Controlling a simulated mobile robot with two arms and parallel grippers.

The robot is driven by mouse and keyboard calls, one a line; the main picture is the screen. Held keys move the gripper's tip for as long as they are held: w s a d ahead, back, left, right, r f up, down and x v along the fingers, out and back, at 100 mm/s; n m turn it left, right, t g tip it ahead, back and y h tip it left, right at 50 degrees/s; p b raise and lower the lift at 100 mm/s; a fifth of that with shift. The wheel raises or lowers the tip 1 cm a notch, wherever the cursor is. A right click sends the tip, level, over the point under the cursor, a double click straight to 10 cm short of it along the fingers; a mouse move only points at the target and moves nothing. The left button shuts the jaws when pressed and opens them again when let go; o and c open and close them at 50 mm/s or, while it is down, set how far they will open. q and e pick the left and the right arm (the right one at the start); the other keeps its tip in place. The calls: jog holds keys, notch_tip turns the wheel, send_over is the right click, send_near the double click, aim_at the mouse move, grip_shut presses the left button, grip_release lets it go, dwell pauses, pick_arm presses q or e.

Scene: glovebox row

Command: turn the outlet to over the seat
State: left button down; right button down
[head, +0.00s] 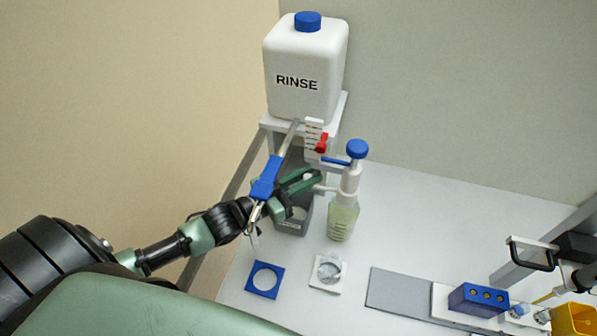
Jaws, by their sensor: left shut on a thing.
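The outlet is a silver tube with a blue sleeve (266,178) that slopes down and to the left from under the white RINSE tank (305,70). My left gripper (293,190), with green fingers, is shut at the blue sleeve. The fingers partly hide what lies behind them. A blue square plate with a round hole (261,291) and a white square plate with a round clear piece (326,287) lie on the bench below. I cannot tell which of them is the seat. A grey open-topped box (293,227) stands under the gripper. My right gripper is not in view.
A pump bottle with a blue cap (343,222) stands close right of the gripper. A red valve handle (322,143) is near the tank's base. A grey mat (397,291), a blue block (470,297) and a yellow bin (574,321) lie to the right. The bench's back middle is clear.

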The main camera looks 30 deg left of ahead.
pick_arm(q)
jog(key=shift+s, duration=0.2)
jog(key=c, duration=1.3)
grip_release()
jog(key=shift+w, duration=0.1)
jog(key=shift+s+a+f, duration=0.15)
jog(key=shift+s, duration=0.3)
jog(key=b+v, duration=0.1)
jog(key=v, duration=0.6)
jog(key=shift+b, duration=0.4)
